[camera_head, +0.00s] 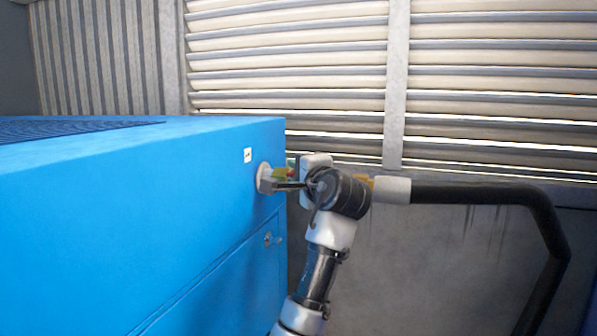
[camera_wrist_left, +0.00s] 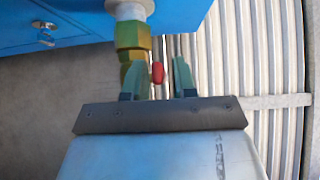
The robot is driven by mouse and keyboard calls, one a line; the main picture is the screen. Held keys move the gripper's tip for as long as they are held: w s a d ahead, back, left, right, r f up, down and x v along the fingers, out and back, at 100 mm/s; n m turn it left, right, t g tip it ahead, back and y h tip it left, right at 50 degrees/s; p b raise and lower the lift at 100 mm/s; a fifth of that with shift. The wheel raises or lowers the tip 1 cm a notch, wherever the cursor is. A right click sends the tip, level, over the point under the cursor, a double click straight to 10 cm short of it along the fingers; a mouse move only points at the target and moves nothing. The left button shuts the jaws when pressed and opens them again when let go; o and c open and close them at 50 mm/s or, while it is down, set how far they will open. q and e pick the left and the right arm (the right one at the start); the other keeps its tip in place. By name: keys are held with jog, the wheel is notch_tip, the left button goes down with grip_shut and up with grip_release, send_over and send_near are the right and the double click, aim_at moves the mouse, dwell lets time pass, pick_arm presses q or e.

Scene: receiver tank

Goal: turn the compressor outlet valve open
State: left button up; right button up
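The compressor outlet valve has a brass body (camera_wrist_left: 133,42) on a pale pipe stub in the left wrist view. Its red handle (camera_wrist_left: 157,72) is seen end-on. My left gripper (camera_wrist_left: 162,78) is open. Its two green fingers stand on either side of the red handle, with a visible gap at the right finger; contact at the left finger cannot be told. In the head view the valve (camera_head: 282,172) shows as a small yellow-green patch beside the compressor, mostly hidden by my left wrist. My right gripper is in neither view.
The blue compressor housing (camera_head: 200,190) fills the left of the head view. A black hose (camera_head: 470,195) with a pale end fitting (camera_head: 391,190) runs right from behind my wrist, then bends down. A louvred wall (camera_head: 290,60) stands behind.

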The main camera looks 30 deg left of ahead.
pick_arm(q)
grip_shut()
